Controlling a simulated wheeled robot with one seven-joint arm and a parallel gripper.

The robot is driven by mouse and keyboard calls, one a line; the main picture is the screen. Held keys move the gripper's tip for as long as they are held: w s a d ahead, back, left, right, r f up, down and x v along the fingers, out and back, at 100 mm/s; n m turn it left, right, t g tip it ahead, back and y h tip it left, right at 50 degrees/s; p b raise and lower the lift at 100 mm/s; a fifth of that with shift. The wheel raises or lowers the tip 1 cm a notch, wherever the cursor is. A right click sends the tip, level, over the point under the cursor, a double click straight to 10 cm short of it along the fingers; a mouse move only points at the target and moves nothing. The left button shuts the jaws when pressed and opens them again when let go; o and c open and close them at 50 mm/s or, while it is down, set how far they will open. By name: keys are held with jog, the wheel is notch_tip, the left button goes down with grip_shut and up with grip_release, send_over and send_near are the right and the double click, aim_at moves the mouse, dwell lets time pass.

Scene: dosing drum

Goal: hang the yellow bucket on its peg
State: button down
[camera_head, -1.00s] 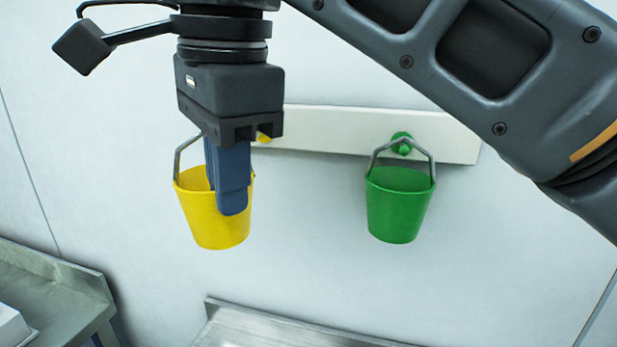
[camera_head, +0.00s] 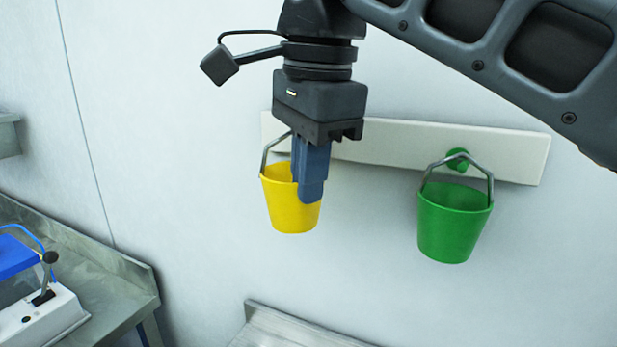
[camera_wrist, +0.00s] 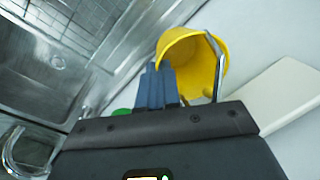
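The yellow bucket (camera_head: 283,212) is in front of the wall, below the left part of the peg board, its grey handle (camera_head: 268,150) running up behind my gripper (camera_head: 310,192). The blue fingers are together and reach down in front of the bucket. They appear shut on the handle; the grip point is hidden. The yellow peg is hidden behind my gripper. In the wrist view the bucket (camera_wrist: 188,45) shows its open mouth, with the handle beside the fingers (camera_wrist: 158,78). I cannot tell whether the handle touches the peg.
The pale peg board (camera_head: 400,150) is on the wall. A green bucket (camera_head: 452,232) hangs at its right from a green peg (camera_head: 457,158). A metal counter (camera_head: 110,285) with a white device (camera_head: 45,320) is at lower left. A metal edge (camera_head: 290,330) is at the bottom.

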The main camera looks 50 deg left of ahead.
jog(key=shift+w+a, duration=0.45)
jog(key=shift+w, duration=0.4)
jog(key=shift+w+a+f, duration=0.35)
jog(key=shift+w+f, duration=0.1)
jog(key=shift+w, duration=0.1)
jog(key=shift+w, duration=0.1)
jog(key=c, duration=1.3)
grip_release()
jog(key=r, duration=0.2)
jog(key=r+b, duration=0.1)
jog(key=r, duration=0.2)
jog(key=d+r, duration=0.1)
jog(key=r, duration=0.1)
jog(key=shift+d+r, duration=0.1)
jog(key=shift+r, duration=0.2)
